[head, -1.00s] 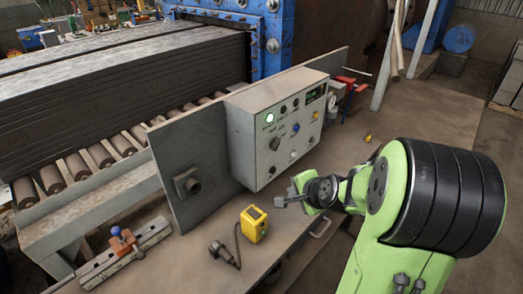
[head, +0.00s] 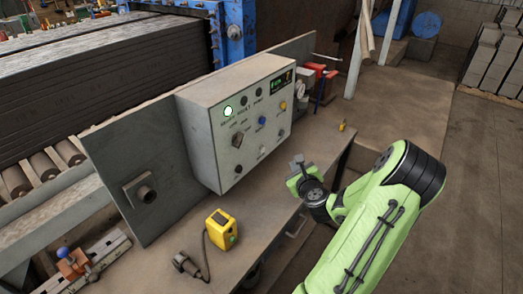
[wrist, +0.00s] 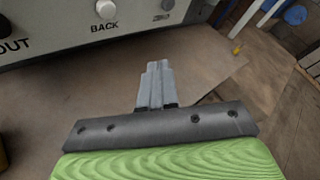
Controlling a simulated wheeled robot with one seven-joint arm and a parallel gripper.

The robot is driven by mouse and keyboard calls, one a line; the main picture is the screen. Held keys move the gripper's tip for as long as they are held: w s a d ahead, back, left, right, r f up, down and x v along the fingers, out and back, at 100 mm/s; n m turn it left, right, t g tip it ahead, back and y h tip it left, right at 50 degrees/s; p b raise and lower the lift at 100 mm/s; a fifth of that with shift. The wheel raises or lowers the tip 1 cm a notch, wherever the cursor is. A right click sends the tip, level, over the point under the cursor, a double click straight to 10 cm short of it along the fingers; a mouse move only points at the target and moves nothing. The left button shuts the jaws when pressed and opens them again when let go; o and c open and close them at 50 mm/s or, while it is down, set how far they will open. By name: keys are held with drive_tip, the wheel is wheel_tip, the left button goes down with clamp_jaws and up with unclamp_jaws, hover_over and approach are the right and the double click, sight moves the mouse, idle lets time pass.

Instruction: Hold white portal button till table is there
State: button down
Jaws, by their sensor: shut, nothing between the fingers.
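The grey control box (head: 200,144) stands on the bench with buttons, a knob and a small lit display on its front. A round light at its upper left (head: 227,112) glows whitish green. I cannot read which is the portal button. My gripper (head: 297,160) is shut and empty, right of the box and apart from it. The wrist view shows its closed fingers (wrist: 154,70) below the buttons.
A yellow box (head: 221,230) with a cable lies on the bench (head: 185,235) in front of the panel. A vise-like tool (head: 80,265) is at lower left. Stacked dark boards (head: 60,90) lie on rollers behind. Open floor (head: 470,180) lies to the right.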

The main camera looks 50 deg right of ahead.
sight(262, 150)
drive_tip(key=w+p, duration=0.6)
drive_tip(key=w, duration=0.2)
drive_tip(key=shift+w+a, duration=0.3)
drive_tip(key=shift+a, duration=0.15)
drive_tip(key=shift+w, duration=0.1)
idle(1.4)
drive_tip(key=shift+w+p, duration=0.35)
drive_tip(key=shift+p, duration=0.25)
